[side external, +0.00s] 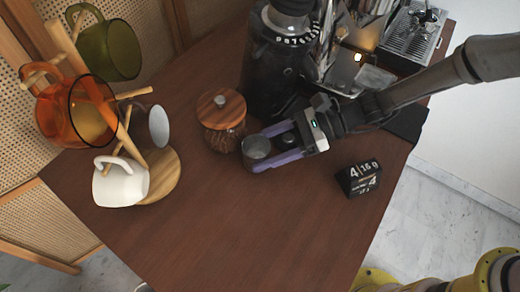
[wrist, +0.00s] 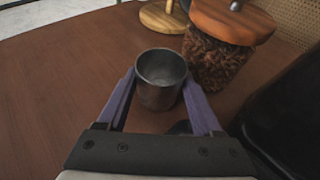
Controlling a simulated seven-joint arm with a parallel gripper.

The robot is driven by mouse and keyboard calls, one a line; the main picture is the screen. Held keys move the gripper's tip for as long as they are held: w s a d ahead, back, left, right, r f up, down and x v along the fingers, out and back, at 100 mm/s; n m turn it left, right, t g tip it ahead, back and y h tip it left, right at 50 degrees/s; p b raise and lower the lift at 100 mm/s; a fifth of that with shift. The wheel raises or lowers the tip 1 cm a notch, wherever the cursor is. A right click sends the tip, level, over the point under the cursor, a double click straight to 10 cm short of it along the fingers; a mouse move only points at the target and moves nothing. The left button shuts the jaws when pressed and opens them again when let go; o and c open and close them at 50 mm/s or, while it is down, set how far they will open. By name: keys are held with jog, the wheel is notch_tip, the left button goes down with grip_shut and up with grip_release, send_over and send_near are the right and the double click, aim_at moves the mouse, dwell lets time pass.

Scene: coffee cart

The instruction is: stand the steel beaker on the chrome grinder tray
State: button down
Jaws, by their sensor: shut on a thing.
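The steel beaker (side external: 257,147) is a small grey open-topped cup, upright near the middle of the table. It also shows in the wrist view (wrist: 160,83), between the two purple fingers. My gripper (side external: 258,150) is shut on its sides, as the wrist view also shows (wrist: 159,88). I cannot tell whether the beaker's base touches the table. A shiny chrome surface (side external: 362,78) lies to the upper right of the beaker, beside the tall black machine (side external: 270,75). I cannot tell whether it is the grinder tray; my arm and gripper are near it.
A glass jar with a wooden lid (side external: 221,110) stands close beside the beaker. A black block display (side external: 359,178) sits to the right. A wooden mug tree (side external: 160,175) with several mugs stands at left. The front of the wooden table (side external: 230,235) is clear.

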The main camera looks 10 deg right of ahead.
jog(key=shift+r, duration=0.5)
notch_tip(320, 180, up, 2)
jog(key=shift+r, duration=0.1)
jog(key=s+d+r, duration=0.9)
jog(key=d+r, duration=0.1)
jog(key=d, duration=0.1)
jog(key=w+d+r+m+t+h, duration=0.1)
jog(key=w+d+r+m+t, duration=0.15)
jog(key=d, duration=0.45)
jog(key=w+d+r+m+t+h, duration=0.1)
jog(key=w+d+r+m+t, duration=0.2)
jog(key=d, duration=0.5)
jog(key=w+d+r+m+t+h, duration=0.1)
jog(key=w+d+m+t+h, duration=0.2)
jog(key=d, duration=0.4)
jog(key=t+y, duration=0.1)
send_over(380, 82)
jog(key=shift+m, duration=0.25)
jog(key=f, duration=0.9)
jog(key=shift+s+f, duration=0.25)
jog(key=shift+f, duration=0.05)
jog(key=shift+w+f, duration=0.2)
jog(key=shift+f, duration=0.1)
jog(key=shift+w+f, duration=0.1)
jog(key=shift+f, duration=1.45)
